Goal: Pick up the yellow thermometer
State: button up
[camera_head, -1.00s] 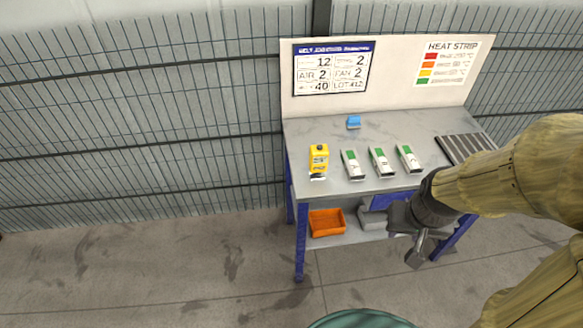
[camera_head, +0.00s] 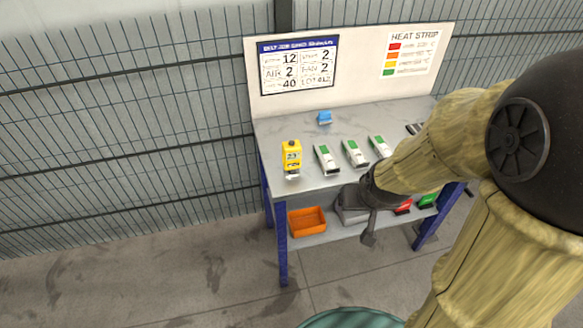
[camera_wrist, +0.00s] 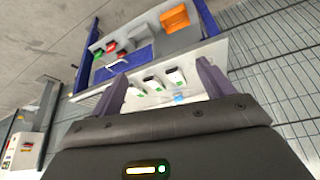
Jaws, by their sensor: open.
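Several white devices with green faces, one of them a middle device (camera_head: 354,154), stand right of the thermometer. A blue block (camera_head: 325,118) lies behind. The lower shelf holds an orange bin (camera_head: 307,222) and a grey bin (camera_head: 350,205). A sign board (camera_head: 360,70) rises at the back.

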jog(key=w+a+f+n+t+y+b, duration=0.2)
jog(key=w+a+f+t+y+b, duration=0.2)
jog(key=w+a+f+t+b, duration=0.8)
jog(key=w+f+b, duration=0.1)
jog(key=w+b, duration=0.3)
jog(key=b, duration=0.3)
jog(key=shift+a+n+y, duration=0.3)
jog(key=shift+n+y, duration=0.1)
